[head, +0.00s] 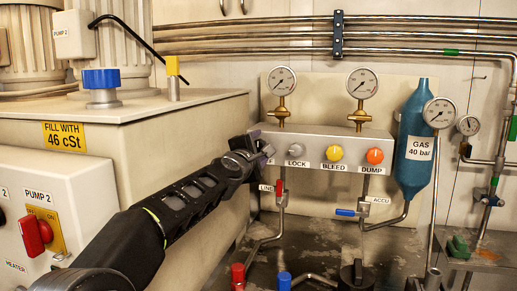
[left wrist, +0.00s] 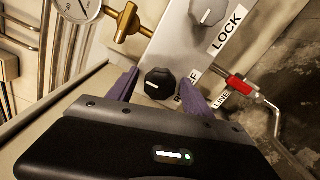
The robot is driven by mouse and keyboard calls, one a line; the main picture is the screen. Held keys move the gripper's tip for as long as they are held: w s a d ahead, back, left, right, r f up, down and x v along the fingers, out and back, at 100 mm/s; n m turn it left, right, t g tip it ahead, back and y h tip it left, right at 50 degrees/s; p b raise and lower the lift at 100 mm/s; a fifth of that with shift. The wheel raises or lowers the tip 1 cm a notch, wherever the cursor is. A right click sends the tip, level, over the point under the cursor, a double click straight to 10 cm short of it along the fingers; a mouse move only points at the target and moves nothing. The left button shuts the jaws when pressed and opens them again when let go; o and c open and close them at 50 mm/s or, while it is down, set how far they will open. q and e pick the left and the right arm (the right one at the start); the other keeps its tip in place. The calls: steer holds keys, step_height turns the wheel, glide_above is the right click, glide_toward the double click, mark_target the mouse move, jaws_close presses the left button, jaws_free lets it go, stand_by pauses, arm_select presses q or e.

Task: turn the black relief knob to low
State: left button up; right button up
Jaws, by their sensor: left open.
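The black relief knob (left wrist: 160,83) shows in the left wrist view, on the pale panel (left wrist: 182,45). Its label (left wrist: 188,88) is partly covered by a finger. A small pale mark shows on the knob, but its setting is too small to read. My left gripper (left wrist: 162,77) is open, with one purple finger on each side of the knob; I cannot tell whether they touch it. In the head view my left gripper (head: 262,147) is at the panel's left end and hides the knob.
The grey LOCK knob (head: 296,150) is close to the right of my gripper, then the yellow BLEED knob (head: 335,153) and orange DUMP knob (head: 375,156). A red-handled LINE valve (head: 279,188) hangs below. Gauges (head: 282,81) stand above. A large tank (head: 180,125) is at left.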

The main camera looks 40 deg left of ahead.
arm_select(q)
steer(key=v, duration=0.7)
steer(key=shift+s+d, duration=0.15)
steer(key=shift+s, duration=0.2)
steer(key=shift+p, duration=0.3)
